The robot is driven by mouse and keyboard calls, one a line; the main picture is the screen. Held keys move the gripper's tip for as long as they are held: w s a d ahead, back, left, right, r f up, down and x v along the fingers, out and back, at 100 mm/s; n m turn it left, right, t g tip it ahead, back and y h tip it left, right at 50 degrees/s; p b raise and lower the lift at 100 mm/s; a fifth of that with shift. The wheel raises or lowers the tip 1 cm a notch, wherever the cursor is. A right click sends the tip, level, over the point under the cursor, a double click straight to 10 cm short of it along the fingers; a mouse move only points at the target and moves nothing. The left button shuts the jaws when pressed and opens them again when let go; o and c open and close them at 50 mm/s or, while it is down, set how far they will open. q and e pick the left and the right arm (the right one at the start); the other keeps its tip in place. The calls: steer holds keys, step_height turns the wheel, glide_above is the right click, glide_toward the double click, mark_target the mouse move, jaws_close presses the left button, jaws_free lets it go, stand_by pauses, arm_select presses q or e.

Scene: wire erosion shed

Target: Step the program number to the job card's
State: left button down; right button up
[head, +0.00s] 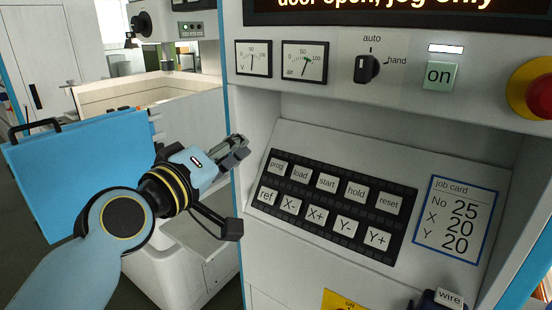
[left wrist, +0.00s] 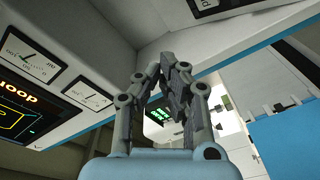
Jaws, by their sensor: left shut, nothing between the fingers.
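The job card (head: 457,222), white with a blue border, is at the right of the sloped panel and reads No 25, X 20, Y 20. The black key pad (head: 330,207) has prog, load, start, hold and reset above ref, X-, X+, Y- and Y+. The prog key (head: 278,167) is at its upper left. My left gripper (head: 243,146) is shut and empty, left of the prog key and apart from it. In the left wrist view its fingers (left wrist: 167,66) are together. I cannot see a program number. My right gripper is not in view.
Above the keys are two dials, an auto/hand knob (head: 368,68), a green on button (head: 441,76) and a red stop button (head: 536,92). A display (head: 400,8) reads "door open, jog only". A blue panel (head: 80,170) stands at the left. The panel's front is clear.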

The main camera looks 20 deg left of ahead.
mark_target(278, 167)
arm_select(q)
steer(key=shift+w+f, duration=0.1)
steer(key=shift+f, duration=0.1)
steer(key=shift+w+d+f+b, duration=0.4)
steer(key=shift+w+f+b, duration=0.5)
steer(key=shift+w, duration=0.2)
steer(key=shift+w+d+f+b, duration=0.4)
steer(key=shift+w+f+b, duration=0.35)
steer(key=shift+w+b, duration=0.35)
steer(key=shift+w+d+f+b, duration=0.4)
steer(key=shift+w+f+b, duration=0.45)
steer(key=shift+w, duration=0.3)
steer(key=shift+w+d+f, duration=0.1)
steer(key=shift+w+f, duration=0.15)
steer(key=shift+w, duration=0.05)
